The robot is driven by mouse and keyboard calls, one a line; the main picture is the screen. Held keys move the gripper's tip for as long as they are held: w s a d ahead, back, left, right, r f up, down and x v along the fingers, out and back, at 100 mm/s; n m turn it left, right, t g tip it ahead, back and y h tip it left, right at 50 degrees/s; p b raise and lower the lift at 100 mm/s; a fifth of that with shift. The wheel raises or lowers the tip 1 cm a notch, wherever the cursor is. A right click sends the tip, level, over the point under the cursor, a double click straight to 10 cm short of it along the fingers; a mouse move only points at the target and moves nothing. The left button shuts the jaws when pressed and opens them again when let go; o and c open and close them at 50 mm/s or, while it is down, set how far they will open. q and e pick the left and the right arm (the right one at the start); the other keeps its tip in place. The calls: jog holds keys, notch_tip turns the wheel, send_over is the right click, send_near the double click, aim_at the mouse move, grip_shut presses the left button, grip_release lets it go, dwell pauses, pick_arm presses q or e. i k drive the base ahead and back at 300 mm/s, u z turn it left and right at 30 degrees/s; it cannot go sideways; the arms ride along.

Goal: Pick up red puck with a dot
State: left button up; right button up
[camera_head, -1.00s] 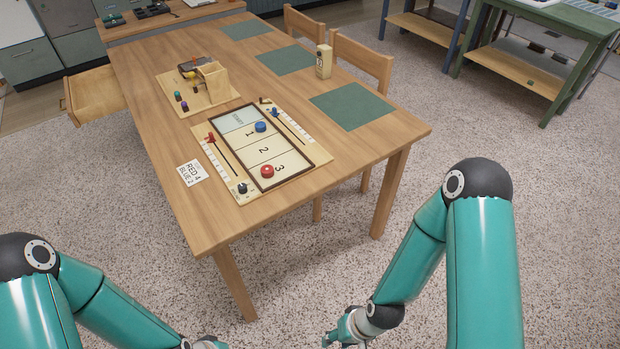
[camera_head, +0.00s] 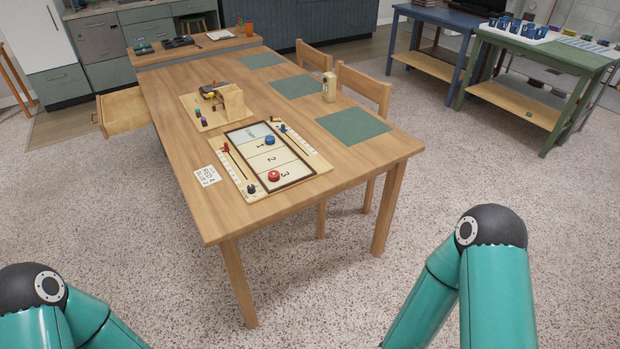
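A red puck (camera_head: 273,175) lies on the shuffleboard-like game board (camera_head: 267,154), in the section marked 3, near the table's front. Whether it bears a dot is too small to tell for certain. A blue puck (camera_head: 269,140) lies farther up the board, in the section marked 1. Both of my teal arms show at the bottom of the view, left and right, well short of the table. Both grippers are below the picture's edge.
The board sits on a wooden table (camera_head: 190,150) with green mats (camera_head: 352,126) along its right side. A score card (camera_head: 207,176) lies left of the board. A wooden game stand (camera_head: 213,117) is behind it. Chairs (camera_head: 363,90) stand at the right; an open drawer (camera_head: 124,110) juts out left.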

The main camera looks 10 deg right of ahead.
aim_at(274, 176)
jog(key=u, duration=0.15)
jog(key=i, duration=0.95)
jog(key=z, duration=0.2)
jog(key=k, duration=0.9)
jog(key=u, duration=0.2)
jog(key=i, duration=0.85)
